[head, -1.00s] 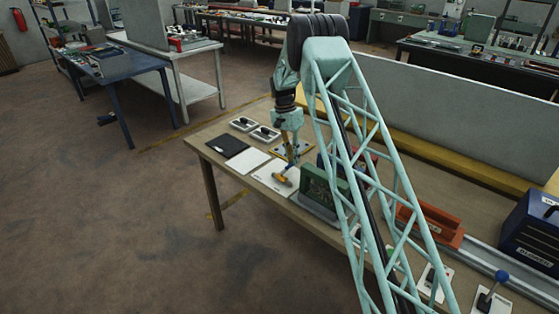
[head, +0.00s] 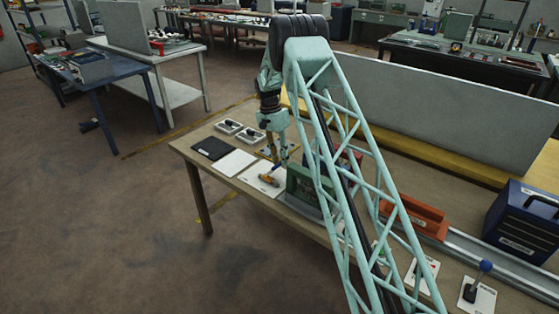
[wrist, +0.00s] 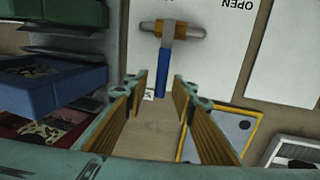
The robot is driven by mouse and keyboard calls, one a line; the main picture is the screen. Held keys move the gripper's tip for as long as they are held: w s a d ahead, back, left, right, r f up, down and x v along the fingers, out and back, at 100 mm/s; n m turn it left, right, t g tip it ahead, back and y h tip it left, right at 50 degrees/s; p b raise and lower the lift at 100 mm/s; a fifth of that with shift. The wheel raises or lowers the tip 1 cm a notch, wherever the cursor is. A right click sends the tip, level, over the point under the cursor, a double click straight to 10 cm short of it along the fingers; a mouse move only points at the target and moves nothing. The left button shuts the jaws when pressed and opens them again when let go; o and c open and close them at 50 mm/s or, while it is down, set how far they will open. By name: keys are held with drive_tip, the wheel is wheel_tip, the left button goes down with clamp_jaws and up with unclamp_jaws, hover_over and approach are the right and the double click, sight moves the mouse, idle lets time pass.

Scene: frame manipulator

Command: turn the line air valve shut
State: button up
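The line air valve has a brass body (wrist: 185,32) and a blue lever (wrist: 162,75). It sits on a white plate (wrist: 215,50) marked OPEN in the wrist view. In the head view the brass body (head: 268,180) shows on the table, just below my gripper (head: 274,155). In the wrist view my gripper (wrist: 160,84) is open, with ribbed tan pads. The lever's free end appears in the gap between the fingertips, touching neither finger. I cannot tell how deep it sits between them.
A green box (head: 302,186) stands right beside the valve plate. The wrist view shows a blue bin (wrist: 45,88) at left and a yellow-edged plate (wrist: 218,138) at lower right. A red-orange case (head: 415,218) and a blue toolbox (head: 525,230) stand further right.

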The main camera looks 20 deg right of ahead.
drive_tip(key=shift+r, duration=0.15)
wheel_tip(320, 180, up, 12)
drive_tip(key=w+a, duration=0.1)
drive_tip(key=w, duration=0.1)
drive_tip(key=shift+f, duration=0.25)
idle(0.5)
idle(0.5)
